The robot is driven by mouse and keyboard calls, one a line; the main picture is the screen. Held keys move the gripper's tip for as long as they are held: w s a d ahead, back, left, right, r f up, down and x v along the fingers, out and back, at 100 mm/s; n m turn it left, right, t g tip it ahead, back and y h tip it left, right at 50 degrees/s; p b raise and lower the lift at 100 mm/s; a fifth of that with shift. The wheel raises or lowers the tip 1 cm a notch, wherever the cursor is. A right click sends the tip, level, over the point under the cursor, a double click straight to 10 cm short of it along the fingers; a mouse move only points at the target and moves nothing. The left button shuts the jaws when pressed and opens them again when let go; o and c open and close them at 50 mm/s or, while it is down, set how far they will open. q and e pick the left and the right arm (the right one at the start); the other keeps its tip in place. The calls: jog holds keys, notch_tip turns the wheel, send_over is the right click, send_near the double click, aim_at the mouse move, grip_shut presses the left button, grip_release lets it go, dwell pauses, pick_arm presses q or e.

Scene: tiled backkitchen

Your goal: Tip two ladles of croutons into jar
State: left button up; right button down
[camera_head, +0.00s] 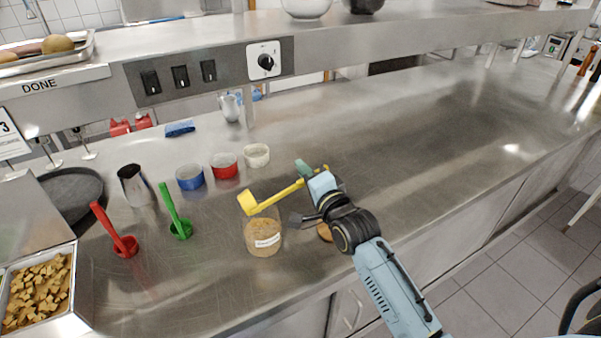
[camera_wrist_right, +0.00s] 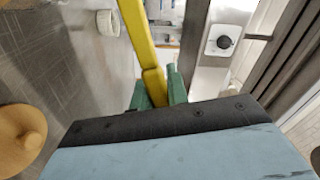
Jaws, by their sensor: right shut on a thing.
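My right gripper (camera_head: 313,176) is shut on the handle of a yellow ladle (camera_head: 275,198), and its green fingertips (camera_wrist_right: 158,92) clasp the yellow handle (camera_wrist_right: 138,40) in the right wrist view. The ladle's cup reaches left, at the upper left of the jar's mouth; its inside and exact height are hard to tell. The clear jar (camera_head: 263,247) stands upright on the counter, with a white label and brownish contents. A metal tray (camera_head: 78,318) at the lower left holds many croutons (camera_head: 38,290). My left gripper is not in view.
A red ladle (camera_head: 114,234) and green ladle (camera_head: 175,215) stand left of the jar. The right counter is clear.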

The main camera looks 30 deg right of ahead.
jog(key=a+r+n+p, duration=0.9)
jog(key=a+r+n, duration=0.5)
jog(key=a+r, duration=0.1)
jog(key=shift+s+r+n, duration=0.2)
jog(key=shift+r+n, duration=0.2)
jog(key=shift+r, duration=0.15)
dwell(0.6)
